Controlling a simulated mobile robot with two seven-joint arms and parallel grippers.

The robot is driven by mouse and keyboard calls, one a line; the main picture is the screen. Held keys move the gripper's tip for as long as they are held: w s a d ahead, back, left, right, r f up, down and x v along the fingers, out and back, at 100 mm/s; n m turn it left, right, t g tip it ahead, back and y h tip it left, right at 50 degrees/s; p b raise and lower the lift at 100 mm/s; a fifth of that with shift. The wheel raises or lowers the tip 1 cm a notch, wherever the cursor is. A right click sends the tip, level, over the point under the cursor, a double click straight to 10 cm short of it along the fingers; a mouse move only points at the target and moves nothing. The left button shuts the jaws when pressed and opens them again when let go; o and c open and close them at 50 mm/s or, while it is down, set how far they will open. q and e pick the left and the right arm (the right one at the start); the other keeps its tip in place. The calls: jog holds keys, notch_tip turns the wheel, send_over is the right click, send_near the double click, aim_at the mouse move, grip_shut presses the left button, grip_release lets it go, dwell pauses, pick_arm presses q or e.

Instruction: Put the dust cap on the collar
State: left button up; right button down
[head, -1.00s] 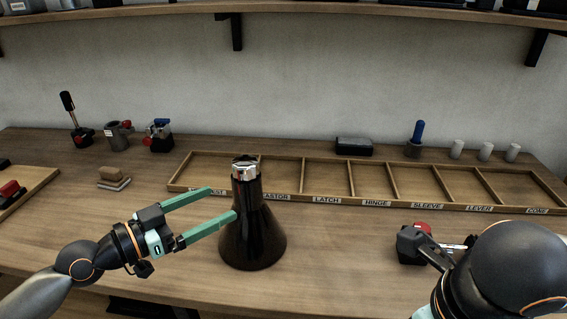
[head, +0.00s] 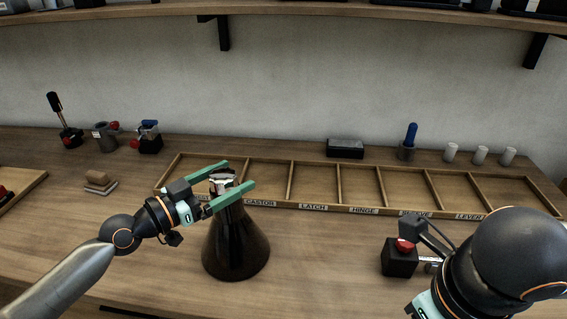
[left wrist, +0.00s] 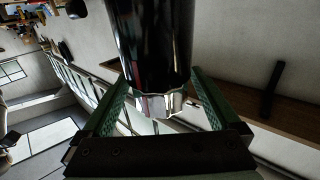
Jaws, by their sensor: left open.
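A dark, glossy cone-shaped base (head: 236,250) stands upright on the bench, its narrow neck topped by a chrome collar (head: 223,182). My left gripper (head: 238,175) is open, its two green fingers on either side of the collar. In the left wrist view the open fingers (left wrist: 160,80) flank the dark neck and the shiny collar (left wrist: 160,103); whether they touch it I cannot tell. No separate dust cap can be made out with certainty. My right arm shows at the lower right, with its fingers out of frame.
A shallow wooden tray with labelled compartments (head: 313,208) lies behind the cone. A black block with a red knob (head: 400,260) stands beside my right arm. Small tools (head: 150,138) stand at back left, white cylinders (head: 480,155) at back right. Bench between cone and block is clear.

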pick_arm(q)
jog(key=shift+x, duration=1.1)
pick_arm(e)
jog(key=shift+r, duration=0.45)
pick_arm(q)
jog(key=c, duration=1.4)
jog(key=m+g+h+b, duration=0.1)
jog(key=b, duration=0.5)
jog(key=m+g+h+b, duration=0.1)
jog(key=b, duration=0.5)
jog(key=shift+s+d+f, duration=0.15)
jog(key=shift+f, duration=0.15)
jog(key=shift+s+r+g+h+b, duration=0.1)
jog(key=shift+g+h+b, duration=0.2)
jog(key=shift+g+b, duration=0.15)
jog(key=shift+r, duration=0.1)
pick_arm(e)
notch_tip(320, 180, down, 13)
jog(key=shift+f, duration=0.2)
